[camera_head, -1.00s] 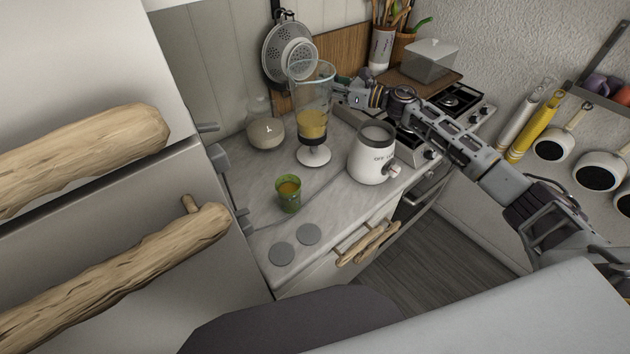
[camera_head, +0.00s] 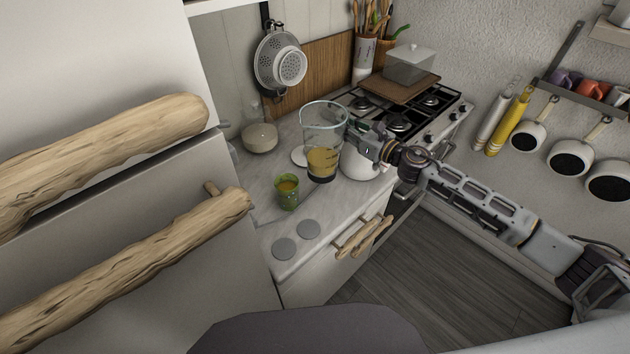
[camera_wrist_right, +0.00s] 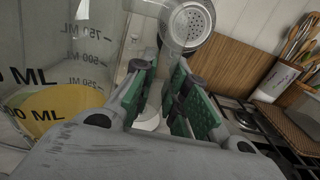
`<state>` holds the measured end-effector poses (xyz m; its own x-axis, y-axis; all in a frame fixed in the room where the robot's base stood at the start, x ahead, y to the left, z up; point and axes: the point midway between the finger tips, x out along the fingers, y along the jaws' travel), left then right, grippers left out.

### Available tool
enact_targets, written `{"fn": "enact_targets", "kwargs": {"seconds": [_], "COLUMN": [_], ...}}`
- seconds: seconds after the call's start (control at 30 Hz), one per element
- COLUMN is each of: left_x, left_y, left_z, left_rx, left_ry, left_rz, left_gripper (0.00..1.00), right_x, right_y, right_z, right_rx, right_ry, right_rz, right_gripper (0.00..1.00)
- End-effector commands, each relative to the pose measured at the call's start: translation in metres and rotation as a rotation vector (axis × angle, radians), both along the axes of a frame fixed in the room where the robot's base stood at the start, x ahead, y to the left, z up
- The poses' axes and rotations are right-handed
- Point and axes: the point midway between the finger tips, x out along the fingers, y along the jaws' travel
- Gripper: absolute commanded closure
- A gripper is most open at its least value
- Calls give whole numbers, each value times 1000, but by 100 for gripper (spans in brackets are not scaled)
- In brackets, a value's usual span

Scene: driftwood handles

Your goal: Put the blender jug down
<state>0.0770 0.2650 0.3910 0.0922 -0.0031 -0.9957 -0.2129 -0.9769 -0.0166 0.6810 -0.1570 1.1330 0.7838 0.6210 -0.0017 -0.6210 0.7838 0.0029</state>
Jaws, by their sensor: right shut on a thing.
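The clear blender jug (camera_head: 323,135), with yellow liquid in its lower part, is upright over the counter, left of my right gripper (camera_head: 357,143). In the right wrist view the jug's marked wall (camera_wrist_right: 60,75) fills the left side, and my right gripper (camera_wrist_right: 168,78) has its green-padded fingers shut on the clear handle. I cannot tell for sure whether the jug's bottom touches the counter (camera_head: 262,195). The white blender base (camera_head: 362,167) is behind the jug and gripper, partly hidden. My left gripper is not in view.
A green cup (camera_head: 287,192) stands just left in front of the jug. A white disc (camera_head: 299,156) lies behind it. A round pale container (camera_head: 260,138) stands farther back. The stove (camera_head: 398,122) is at the right. Counter room shows near two grey discs (camera_head: 285,248).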

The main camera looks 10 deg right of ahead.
Motion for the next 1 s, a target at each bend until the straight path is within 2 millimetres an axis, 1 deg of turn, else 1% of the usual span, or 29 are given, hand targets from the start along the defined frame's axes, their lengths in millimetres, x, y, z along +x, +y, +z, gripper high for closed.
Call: {"fn": "enact_targets", "kwargs": {"seconds": [0.03,0.37,0.57,0.67,1.0], "left_x": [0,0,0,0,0], "left_y": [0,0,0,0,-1], "left_z": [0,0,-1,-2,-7], "left_rx": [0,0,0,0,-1], "left_ry": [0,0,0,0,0], "left_rz": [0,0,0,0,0], "left_gripper": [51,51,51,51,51], "right_x": [-1,-1,-1,-1,-1], "right_y": [1,1,1,1,1], "right_z": [3,2,-1,-6,-37], "right_rx": [3,4,6,6,7], "right_ry": [-3,-2,-1,-1,1], "right_rz": [-2,-5,-4,-4,-5], "right_gripper": [100,100,100,100,100]}}
